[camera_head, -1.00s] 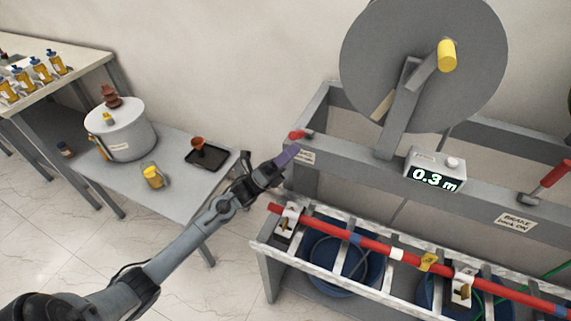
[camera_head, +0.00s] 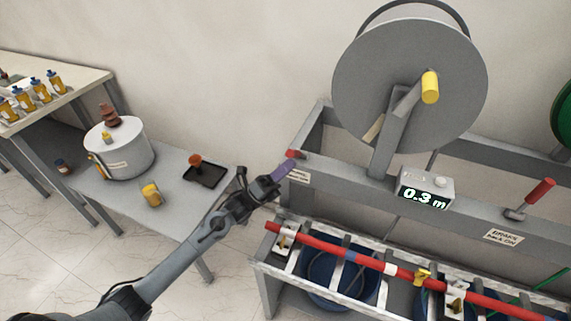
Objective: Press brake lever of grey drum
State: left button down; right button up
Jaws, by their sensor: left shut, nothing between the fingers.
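The grey drum (camera_head: 408,88) stands upright on the metal frame, with a yellow crank handle (camera_head: 430,87) on its face. Its brake lever has a short red handle (camera_head: 295,154) at the left end of the frame rail, above a small white label (camera_head: 298,175). I cannot tell whether the fingertips touch the lever. My right gripper is out of view.
A second red lever (camera_head: 541,191) stands by a BRAKE label (camera_head: 504,237). A counter (camera_head: 425,190) reads 0.3 m. A red bar (camera_head: 350,257) crosses the lower rack. A low table (camera_head: 193,213) with a white pot (camera_head: 119,153) is at left. A green drum (camera_head: 564,113) shows at right.

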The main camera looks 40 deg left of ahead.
pick_arm(q)
jog(key=w+r+n+g+y+p, duration=0.1)
jog(key=r+n+y+p, duration=0.1)
jog(key=p, duration=0.2)
jog(key=w+r+n+g+y+p, duration=0.1)
jog(key=r+n+p, duration=0.1)
jog(key=p, duration=0.3)
jog(key=w+a+r+n+g+y+p, duration=0.1)
jog(key=r+n+y+p, duration=0.1)
jog(key=p, duration=0.2)
jog(key=shift+w+a+r+n+g+y+p, duration=0.1)
jog(key=shift+w+r+n+g+y+p, duration=0.05)
jog(key=shift+w+n+g+y+p, duration=0.2)
jog(key=shift+w+a+n+g+y+p, duration=0.25)
jog(key=shift+w+n+g+y+p, duration=0.1)
jog(key=shift+w+n+g+p, duration=0.25)
jog(key=shift+w+a+r, duration=0.1)
jog(key=shift+w+r, duration=0.05)
jog(key=shift+w, duration=0.25)
jog(key=shift+a, duration=0.1)
jog(key=shift+r+p, duration=0.15)
jog(key=shift+p, duration=0.15)
